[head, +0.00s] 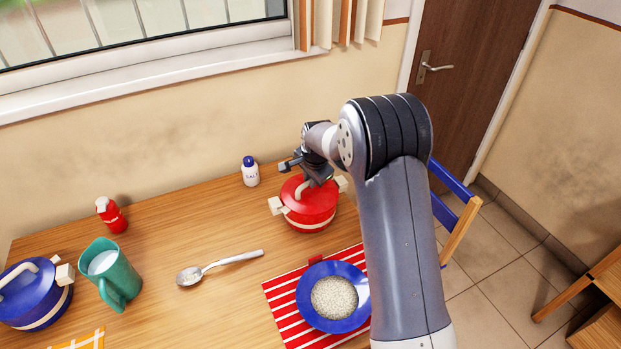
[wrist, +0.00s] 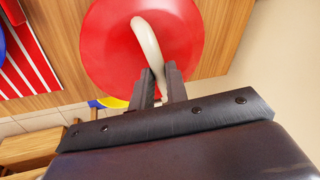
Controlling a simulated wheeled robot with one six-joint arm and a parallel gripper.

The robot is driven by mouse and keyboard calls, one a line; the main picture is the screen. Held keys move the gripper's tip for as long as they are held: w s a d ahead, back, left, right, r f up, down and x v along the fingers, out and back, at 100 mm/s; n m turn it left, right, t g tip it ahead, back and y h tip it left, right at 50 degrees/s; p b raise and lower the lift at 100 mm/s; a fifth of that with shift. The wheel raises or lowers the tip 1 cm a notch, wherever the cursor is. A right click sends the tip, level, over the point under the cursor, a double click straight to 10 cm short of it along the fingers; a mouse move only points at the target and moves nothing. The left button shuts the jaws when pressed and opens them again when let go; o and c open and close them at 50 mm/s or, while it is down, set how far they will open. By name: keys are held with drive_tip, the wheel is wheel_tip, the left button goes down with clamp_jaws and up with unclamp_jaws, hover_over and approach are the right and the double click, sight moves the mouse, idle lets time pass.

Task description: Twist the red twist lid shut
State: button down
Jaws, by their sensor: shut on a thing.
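The red twist lid (head: 309,197) sits on the red pot (head: 305,217), which stands on the wooden table near the wall. The lid has a cream arched handle (head: 303,188). In the wrist view the red lid (wrist: 110,50) fills the upper middle, with its handle (wrist: 146,38) curving down between my fingers. My gripper (wrist: 160,88) is shut on one end of the handle; in the head view my gripper (head: 308,178) is over the lid's right side. The pot's cream side handles stick out at left and right. Any gap between lid and pot is too small to tell.
A salt shaker (head: 250,172) stands left of the pot. A blue plate (head: 318,310) of rice lies on a striped mat in front. A spoon (head: 222,267), green jug (head: 110,272), red bottle (head: 112,216) and blue pot (head: 33,291) are further left. A blue chair (head: 447,205) is at the right.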

drive_tip(key=shift+m, duration=0.3)
drive_tip(key=shift+m+h+b, duration=0.4)
drive_tip(key=shift+m+b, duration=0.05)
drive_tip(key=shift+m, duration=0.45)
drive_tip(key=shift+f+m+b, duration=0.1)
drive_tip(key=shift+m+b, duration=0.3)
drive_tip(key=shift+m+h, duration=0.3)
drive_tip(key=shift+m, duration=0.2)
drive_tip(key=c, duration=1.3)
unclamp_jaws()
